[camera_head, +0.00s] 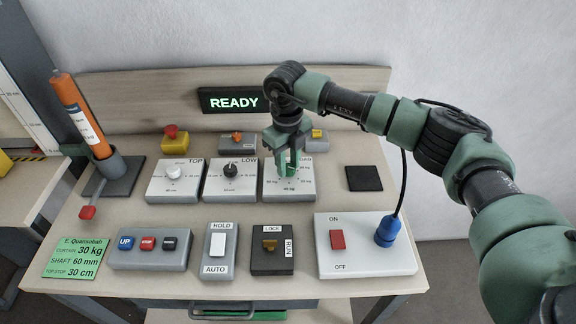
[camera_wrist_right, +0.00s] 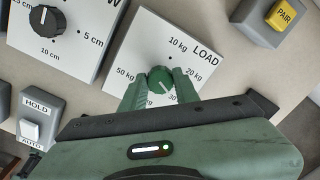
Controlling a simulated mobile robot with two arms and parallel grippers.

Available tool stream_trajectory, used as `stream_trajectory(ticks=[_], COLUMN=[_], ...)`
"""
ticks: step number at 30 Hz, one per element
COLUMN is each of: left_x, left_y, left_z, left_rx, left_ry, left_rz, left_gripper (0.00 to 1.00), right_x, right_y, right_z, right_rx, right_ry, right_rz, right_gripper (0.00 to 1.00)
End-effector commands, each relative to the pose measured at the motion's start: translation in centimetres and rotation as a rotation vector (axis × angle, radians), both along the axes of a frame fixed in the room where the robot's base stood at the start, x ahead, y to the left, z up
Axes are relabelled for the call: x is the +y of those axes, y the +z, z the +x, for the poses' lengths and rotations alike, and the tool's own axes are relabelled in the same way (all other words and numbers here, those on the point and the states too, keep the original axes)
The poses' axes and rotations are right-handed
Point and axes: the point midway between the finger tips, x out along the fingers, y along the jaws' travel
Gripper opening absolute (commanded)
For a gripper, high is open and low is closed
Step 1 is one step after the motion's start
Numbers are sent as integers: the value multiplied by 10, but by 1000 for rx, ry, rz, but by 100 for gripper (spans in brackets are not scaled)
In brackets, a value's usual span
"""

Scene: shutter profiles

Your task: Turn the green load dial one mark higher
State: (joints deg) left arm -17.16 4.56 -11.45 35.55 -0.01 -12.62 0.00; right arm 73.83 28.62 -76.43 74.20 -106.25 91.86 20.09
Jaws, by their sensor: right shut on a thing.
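The green load dial (camera_wrist_right: 160,80) sits in the middle of a white panel marked LOAD (camera_wrist_right: 190,52). Marks for 10, 20 and 50 kg read clearly around it; the lower ones are partly covered by my fingers. My right gripper (camera_wrist_right: 161,88) is shut on the dial, one finger on each side. A pale pointer line shows on the dial, but I cannot tell exactly which mark it meets. In the head view my right gripper (camera_head: 289,163) comes down from above onto the load panel (camera_head: 304,189) and hides most of the dial. My left gripper is not in view.
The TOP (camera_head: 173,182) and LOW (camera_head: 230,180) dial panels stand left of the load panel. A blue plug (camera_head: 387,231) with a black cable stands at the front right. A green card (camera_head: 76,257) reads 30 kg. A lit sign (camera_head: 234,103) reads READY.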

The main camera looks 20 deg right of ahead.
Motion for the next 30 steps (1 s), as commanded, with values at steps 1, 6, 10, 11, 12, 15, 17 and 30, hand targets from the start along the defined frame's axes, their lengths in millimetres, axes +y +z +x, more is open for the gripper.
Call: stream_trajectory(ticks=[1,6,10,11,12,15,17,30], left_x=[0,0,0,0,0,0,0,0], left_y=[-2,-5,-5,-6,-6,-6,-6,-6], left_z=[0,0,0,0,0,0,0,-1], left_rx=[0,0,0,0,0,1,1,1], left_ry=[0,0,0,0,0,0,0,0], left_rz=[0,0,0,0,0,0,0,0], left_gripper=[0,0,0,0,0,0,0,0], right_x=[0,0,-1,-1,-1,-1,-1,-1], right_y=[0,0,1,1,1,1,1,1], right_z=[1,1,1,1,1,1,1,1], right_rx=[-2,-2,-2,-2,-2,-2,-2,-2], right_ry=[-23,-82,-107,-110,-113,-117,-118,-116], right_rz=[-1,-1,-1,-1,-1,0,0,0], right_gripper=[0,0,0,0,0,0,0,52])
